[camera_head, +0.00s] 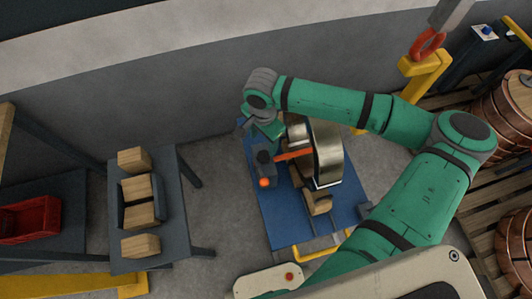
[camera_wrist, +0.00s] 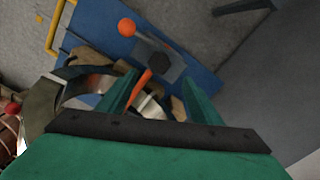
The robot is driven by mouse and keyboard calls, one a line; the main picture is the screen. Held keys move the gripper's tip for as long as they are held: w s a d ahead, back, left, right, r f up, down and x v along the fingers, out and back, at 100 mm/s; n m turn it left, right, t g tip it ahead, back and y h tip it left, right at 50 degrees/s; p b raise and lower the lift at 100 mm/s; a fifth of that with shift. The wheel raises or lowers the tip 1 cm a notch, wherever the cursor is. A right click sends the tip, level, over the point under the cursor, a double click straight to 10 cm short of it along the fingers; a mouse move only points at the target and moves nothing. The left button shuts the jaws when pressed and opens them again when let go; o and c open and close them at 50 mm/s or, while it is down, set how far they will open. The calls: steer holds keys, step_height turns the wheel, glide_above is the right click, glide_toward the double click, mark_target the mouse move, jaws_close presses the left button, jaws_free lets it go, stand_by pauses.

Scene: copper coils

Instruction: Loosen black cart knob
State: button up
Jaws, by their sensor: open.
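The blue cart (camera_head: 280,220) stands on the floor near the wall and carries a shiny metal coil (camera_head: 328,150) on wooden blocks. A black knob (camera_head: 264,157) sits on a dark grey block at the cart's left side, beside an orange bar (camera_head: 294,155) that reaches toward the coil. My gripper (camera_head: 262,140) is over the knob, pointing down. In the wrist view, the two green fingers of my gripper (camera_wrist: 160,82) are apart, with the black knob (camera_wrist: 161,62) just beyond and between their tips. I cannot tell whether they touch it. The orange bar (camera_wrist: 141,88) shows between the fingers.
An orange ball (camera_head: 264,182) stands beside the knob. A grey table (camera_head: 168,250) with wooden blocks is on the left, near a red bin (camera_head: 30,219). Copper coils (camera_head: 510,105) on pallets stand at right. Bare floor lies between table and cart.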

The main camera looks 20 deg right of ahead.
mark_target(264, 156)
step_height(264, 156, down, 11)
steer(key=shift+r, duration=0.2)
stand_by(0.3)
steer(key=shift+c, duration=0.3)
steer(key=c, duration=1)
